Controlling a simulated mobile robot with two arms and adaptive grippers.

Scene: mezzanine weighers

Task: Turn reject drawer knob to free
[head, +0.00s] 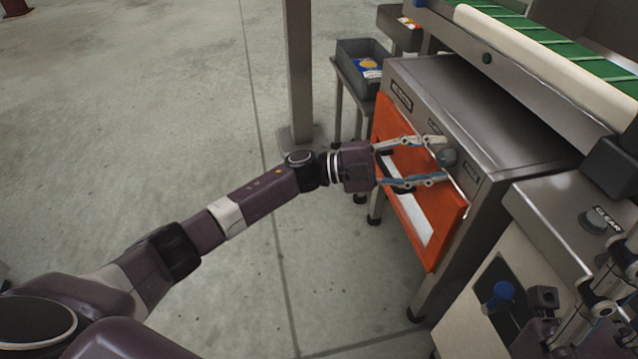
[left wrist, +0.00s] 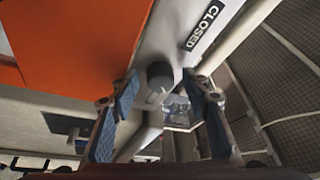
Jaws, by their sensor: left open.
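In the left wrist view the knob (left wrist: 158,76) shows end-on with a pale pointer line, near a label reading CLOSED (left wrist: 205,26). My left gripper (head: 438,160) is open, with one finger on each side of the knob. In the left wrist view its fingers (left wrist: 160,88) flank the knob with gaps visible; I cannot tell whether either touches. Part of my right gripper (head: 600,310) shows at the lower right edge; its jaw state is unclear.
A green-slatted conveyor (head: 560,45) runs above the cabinet (head: 480,100). A grey bin (head: 345,52) with packets stands behind, near a steel post (head: 299,75). A control box with a CLEAR button (head: 592,221) and a blue knob (head: 499,294) is at right.

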